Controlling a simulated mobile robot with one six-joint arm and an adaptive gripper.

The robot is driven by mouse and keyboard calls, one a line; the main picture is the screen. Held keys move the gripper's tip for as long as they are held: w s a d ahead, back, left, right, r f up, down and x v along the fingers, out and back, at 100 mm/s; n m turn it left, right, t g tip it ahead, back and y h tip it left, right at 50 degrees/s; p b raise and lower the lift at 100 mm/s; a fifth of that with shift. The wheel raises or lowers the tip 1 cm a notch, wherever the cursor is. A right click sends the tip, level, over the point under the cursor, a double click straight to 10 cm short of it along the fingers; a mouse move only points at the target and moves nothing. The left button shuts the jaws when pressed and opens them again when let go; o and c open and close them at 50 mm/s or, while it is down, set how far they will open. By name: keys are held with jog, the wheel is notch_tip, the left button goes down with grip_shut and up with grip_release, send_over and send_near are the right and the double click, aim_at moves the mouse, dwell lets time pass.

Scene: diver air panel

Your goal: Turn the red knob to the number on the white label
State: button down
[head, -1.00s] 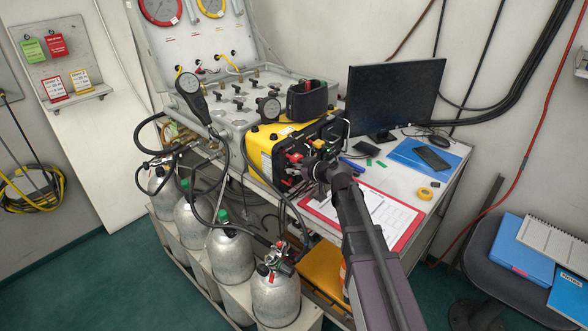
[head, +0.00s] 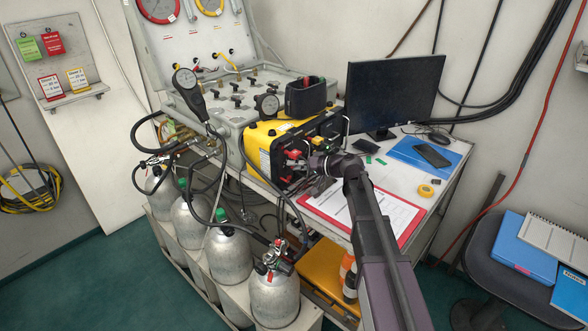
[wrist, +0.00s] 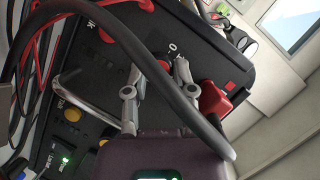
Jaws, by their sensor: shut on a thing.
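My gripper (head: 314,164) is at the front panel of the yellow-and-black unit (head: 258,143). In the wrist view its two fingers (wrist: 160,66) close around a small part on the dark panel. A red bit (wrist: 164,66) shows between them, apparently the red knob, mostly hidden by a finger and a black cable. A white mark like a 0 shows on the panel just above. I cannot read the knob's setting.
A thick black cable (wrist: 150,62) loops across the wrist view in front of the fingers. A red block (wrist: 216,103) sits right of them, and a bent metal bar (wrist: 72,88) left. A clipboard (head: 408,234) lies below my arm. Gas cylinders (head: 273,300) stand front left.

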jog(key=m+y+b, duration=0.1)
jog(key=m+b, duration=0.1)
jog(key=f+m+y+b, duration=0.1)
jog(key=m+b, duration=0.1)
jog(key=m, duration=0.1)
jog(key=shift+w+d+g+y, duration=0.1)
jog(key=shift+g+y, duration=0.2)
jog(key=shift+g, duration=0.1)
jog(key=m+y+b, duration=0.1)
jog(key=m+b, duration=0.1)
jog(key=m, duration=0.1)
jog(key=shift+r+m+t+y+b, duration=0.1)
jog(key=shift+m+t+y+b, duration=0.35)
jog(key=shift+m, duration=0.35)
jog(key=shift+c, duration=2.2)
grip_release()
jog(key=shift+r, duration=0.1)
